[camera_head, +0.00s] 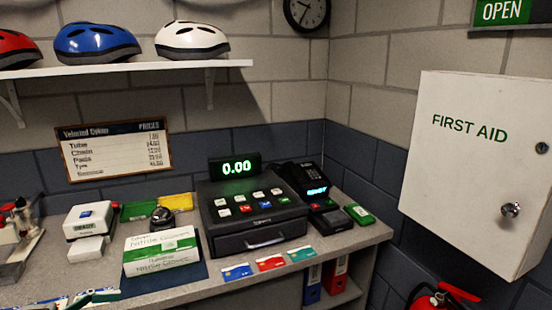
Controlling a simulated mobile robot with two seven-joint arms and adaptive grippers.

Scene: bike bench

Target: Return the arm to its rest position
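Neither of my grippers and no part of either arm shows in the head view. The grey counter (200,287) runs along the wall, with a black cash register (258,238) on it. The register's display (235,168) reads 0.00 in green, and its drawer looks shut. A card terminal (325,212) with a lit screen stands to its right. A box of nitrile gloves (160,250) lies on a dark mat to its left. What my arms hold, if anything, cannot be seen.
A white first aid cabinet (472,165) juts out at the right, above a red fire extinguisher (440,298). A shelf (130,66) carries helmets. Three cards (270,263) lie along the counter's front edge. A white device (90,218) and metal equipment (18,240) stand at the left.

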